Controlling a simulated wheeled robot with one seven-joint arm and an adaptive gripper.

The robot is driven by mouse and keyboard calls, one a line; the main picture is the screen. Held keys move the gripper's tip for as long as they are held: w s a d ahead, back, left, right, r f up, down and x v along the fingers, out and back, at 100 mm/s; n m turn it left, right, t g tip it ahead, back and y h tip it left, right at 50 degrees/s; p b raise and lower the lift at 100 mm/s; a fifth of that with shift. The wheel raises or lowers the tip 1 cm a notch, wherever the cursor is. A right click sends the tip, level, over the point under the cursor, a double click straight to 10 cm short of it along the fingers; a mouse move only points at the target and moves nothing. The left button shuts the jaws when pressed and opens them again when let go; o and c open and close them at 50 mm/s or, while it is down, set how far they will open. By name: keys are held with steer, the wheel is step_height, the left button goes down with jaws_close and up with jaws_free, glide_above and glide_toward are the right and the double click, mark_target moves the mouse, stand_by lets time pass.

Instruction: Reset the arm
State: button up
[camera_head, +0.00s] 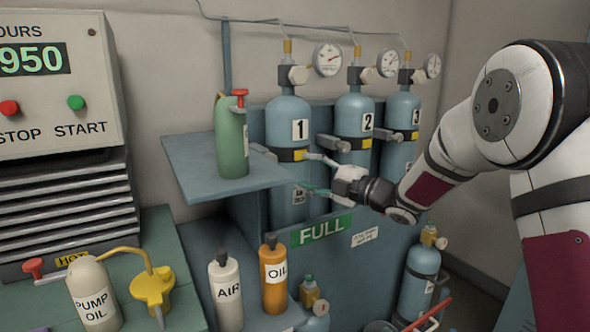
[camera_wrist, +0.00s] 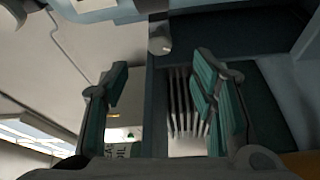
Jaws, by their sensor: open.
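My white arm (camera_head: 480,135) reaches in from the right side of the head view. My gripper (camera_head: 305,173) points left, in front of the blue cylinders 1 and 2. Its two fingers are spread apart, with nothing between them. The wrist view also shows the open gripper (camera_wrist: 160,90), with a teal-padded finger on each side. A green bottle (camera_head: 231,140) with a red valve stands upright on the blue-grey shelf (camera_head: 190,165), left of the gripper and apart from it.
Blue cylinder 1 (camera_head: 288,112), cylinder 2 (camera_head: 354,110) and cylinder 3 (camera_head: 402,110) stand in a rack behind the gripper. Below are an AIR bottle (camera_head: 226,300), an OIL bottle (camera_head: 274,270) and a small blue cylinder (camera_head: 418,275). A control box (camera_head: 60,75) stands left.

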steer(key=s+d+r+m+t+h, duration=0.1)
steer(key=d+r+m+t+h, duration=0.15)
steer(key=d+m+h, duration=0.3)
steer(key=s+d+r+m+t+h, duration=0.1)
steer(key=s+d+r+m+h, duration=0.15)
steer(key=d+m+h, duration=0.35)
steer(key=s+d+f+m+g+h, duration=0.1)
steer(key=s+d+m+g+h, duration=0.1)
steer(key=s+d+m+h, duration=0.5)
steer(key=s+d+f+m+g+y, duration=0.1)
steer(key=s+f+m+g, duration=0.25)
steer(key=s, duration=1.05)
steer(key=s+f+m+g+y, duration=0.1)
steer(key=s+f+m+g, duration=0.2)
steer(key=s, duration=1.2)
steer(key=s+d+f+m+g+y, duration=0.15)
steer(key=s+f+g, duration=0.3)
steer(key=s, duration=0.95)
step_height(320, 180, up, 23)
steer(key=t+p, duration=0.3)
steer(key=p, duration=1.7)
steer(key=shift+w+a+f+m+p, duration=0.15)
steer(key=shift+a+f+m+p, duration=0.05)
steer(key=shift+a+m+p, duration=0.2)
